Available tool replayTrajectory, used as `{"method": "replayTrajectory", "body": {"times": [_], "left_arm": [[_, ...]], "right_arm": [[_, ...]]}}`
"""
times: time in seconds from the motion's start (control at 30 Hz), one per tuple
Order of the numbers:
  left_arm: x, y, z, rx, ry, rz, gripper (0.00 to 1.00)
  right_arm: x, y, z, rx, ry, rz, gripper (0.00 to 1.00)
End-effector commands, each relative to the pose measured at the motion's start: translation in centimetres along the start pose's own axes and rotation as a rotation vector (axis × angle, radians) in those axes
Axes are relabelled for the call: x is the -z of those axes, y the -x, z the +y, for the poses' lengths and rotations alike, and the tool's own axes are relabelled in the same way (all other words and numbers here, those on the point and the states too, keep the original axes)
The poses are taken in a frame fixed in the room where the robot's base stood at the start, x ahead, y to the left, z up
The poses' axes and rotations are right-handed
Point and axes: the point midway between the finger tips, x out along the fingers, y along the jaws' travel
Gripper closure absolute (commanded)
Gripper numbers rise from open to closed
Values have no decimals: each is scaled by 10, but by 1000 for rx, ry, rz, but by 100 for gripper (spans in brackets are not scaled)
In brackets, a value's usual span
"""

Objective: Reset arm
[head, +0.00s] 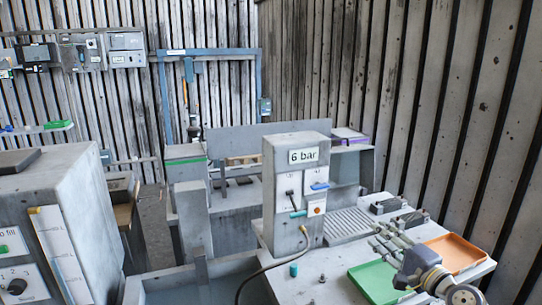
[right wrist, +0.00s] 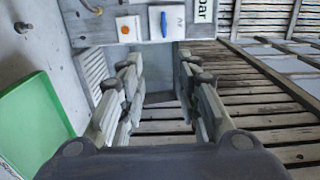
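My right gripper (head: 385,238) shows in the head view at the lower right, above the bench and over the area between the green tray (head: 368,284) and the orange tray (head: 458,250). Its fingers point up and left, toward the grey "6 bar" unit (head: 288,195). In the right wrist view the two fingers (right wrist: 160,62) stand wide apart with nothing between them. The "6 bar" panel (right wrist: 136,27) lies beyond the fingertips, and the green tray (right wrist: 32,125) is at the left. My left gripper is not in view.
A dark hose (head: 268,268) runs down from the "6 bar" unit. A small teal cylinder (head: 293,269) stands on the bench. A ribbed grey plate (head: 348,224) lies behind the gripper. A large grey cabinet (head: 60,220) stands at the left.

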Motion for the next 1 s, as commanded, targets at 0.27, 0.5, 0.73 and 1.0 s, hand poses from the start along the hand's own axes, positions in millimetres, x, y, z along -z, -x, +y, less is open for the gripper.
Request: {"method": "replayTrajectory", "body": {"times": [0.27,0.5,0.73,1.0], "left_arm": [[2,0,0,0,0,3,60],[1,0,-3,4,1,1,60],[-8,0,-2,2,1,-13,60],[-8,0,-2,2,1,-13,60]], "right_arm": [[-37,19,56,-160,179,-57,69],[-80,55,120,-350,403,-150,69],[-144,144,208,-648,750,-354,69],[-192,259,257,-915,1068,-610,69]]}}
